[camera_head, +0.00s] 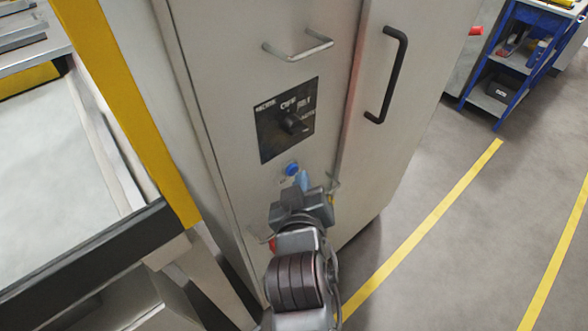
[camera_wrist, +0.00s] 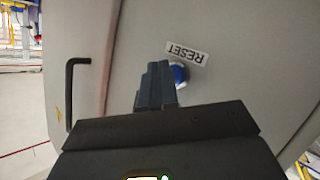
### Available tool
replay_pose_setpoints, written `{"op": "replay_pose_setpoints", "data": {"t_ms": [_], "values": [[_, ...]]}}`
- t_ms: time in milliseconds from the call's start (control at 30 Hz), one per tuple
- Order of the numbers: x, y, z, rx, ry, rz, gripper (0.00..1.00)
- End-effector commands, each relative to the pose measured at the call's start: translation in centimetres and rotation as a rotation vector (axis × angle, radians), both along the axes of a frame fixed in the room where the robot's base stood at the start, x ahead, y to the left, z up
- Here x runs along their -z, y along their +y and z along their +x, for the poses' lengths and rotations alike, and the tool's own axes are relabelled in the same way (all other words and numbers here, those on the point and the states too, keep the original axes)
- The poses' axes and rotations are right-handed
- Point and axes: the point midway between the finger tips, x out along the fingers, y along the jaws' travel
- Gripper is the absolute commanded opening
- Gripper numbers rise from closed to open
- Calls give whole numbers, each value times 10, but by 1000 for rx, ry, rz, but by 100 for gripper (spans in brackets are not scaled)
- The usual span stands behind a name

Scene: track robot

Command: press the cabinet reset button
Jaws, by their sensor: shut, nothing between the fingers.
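The cabinet (camera_head: 235,60) is light grey and fills the middle of the head view. Its blue reset button (camera_head: 292,169) sits below a black switch panel. In the wrist view the blue button (camera_wrist: 180,74) shows beside a white RESET label (camera_wrist: 187,53), which appears upside down. My gripper (camera_head: 303,182) is shut and empty, just below and to the right of the button in the head view. In the wrist view my gripper's fingertips (camera_wrist: 158,70) overlap the button's left side and hide part of it. I cannot tell whether they touch it.
The black switch panel (camera_head: 287,120) has a protruding knob. A metal handle (camera_head: 298,47) and a black handle (camera_head: 386,75) stick out from the cabinet. A yellow post (camera_head: 130,110) stands at left. A blue shelf cart (camera_head: 510,60) is at the far right. Open floor lies right.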

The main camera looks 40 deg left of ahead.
Motion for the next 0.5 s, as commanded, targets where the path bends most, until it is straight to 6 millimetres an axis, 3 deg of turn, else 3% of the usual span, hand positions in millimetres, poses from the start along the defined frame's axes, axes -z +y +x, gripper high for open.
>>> {"op": "replay_pose_setpoints", "data": {"t_ms": [500], "values": [[0,5,0,0,0,0,0]]}}
